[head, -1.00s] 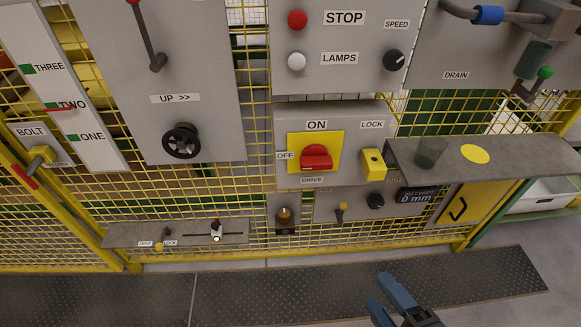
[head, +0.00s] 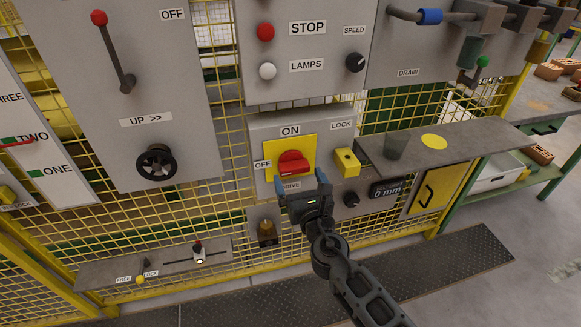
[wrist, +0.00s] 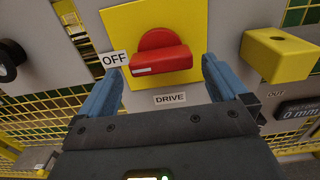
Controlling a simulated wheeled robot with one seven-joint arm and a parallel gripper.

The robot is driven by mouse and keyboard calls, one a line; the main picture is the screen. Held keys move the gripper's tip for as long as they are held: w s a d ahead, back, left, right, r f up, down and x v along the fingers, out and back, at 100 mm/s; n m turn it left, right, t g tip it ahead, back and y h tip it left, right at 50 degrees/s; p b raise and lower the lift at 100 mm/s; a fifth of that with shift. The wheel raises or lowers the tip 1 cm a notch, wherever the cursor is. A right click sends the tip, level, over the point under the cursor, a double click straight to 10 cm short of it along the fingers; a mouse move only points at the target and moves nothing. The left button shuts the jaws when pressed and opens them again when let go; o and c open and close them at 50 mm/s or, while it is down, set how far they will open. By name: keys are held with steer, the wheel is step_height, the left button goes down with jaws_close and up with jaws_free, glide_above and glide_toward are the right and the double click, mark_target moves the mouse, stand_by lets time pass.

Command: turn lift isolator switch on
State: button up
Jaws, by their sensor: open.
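The red rotary isolator switch (head: 292,164) sits on a yellow plate (head: 310,147) on a grey box. ON is above it, OFF to its left and DRIVE below; no label reading LIFT is legible. Its handle lies about level, and its white mark points left towards OFF in the wrist view (wrist: 160,58). My gripper (head: 301,180) is open and empty, just below and in front of the switch. In the wrist view my gripper (wrist: 164,68) has one blue finger on each side of the handle's lower front, and I see no clear contact.
A yellow lock block (head: 346,162) juts out right of the switch. A grey shelf (head: 470,143) with a cup (head: 396,146) projects further right. A lever with a red knob (head: 99,17) and a black handwheel (head: 156,161) are on the left panel.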

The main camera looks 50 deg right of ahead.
mark_target(296, 171)
steer(key=shift+x, duration=2.6)
steer(key=shift+c, duration=0.5)
steer(key=c, duration=0.7)
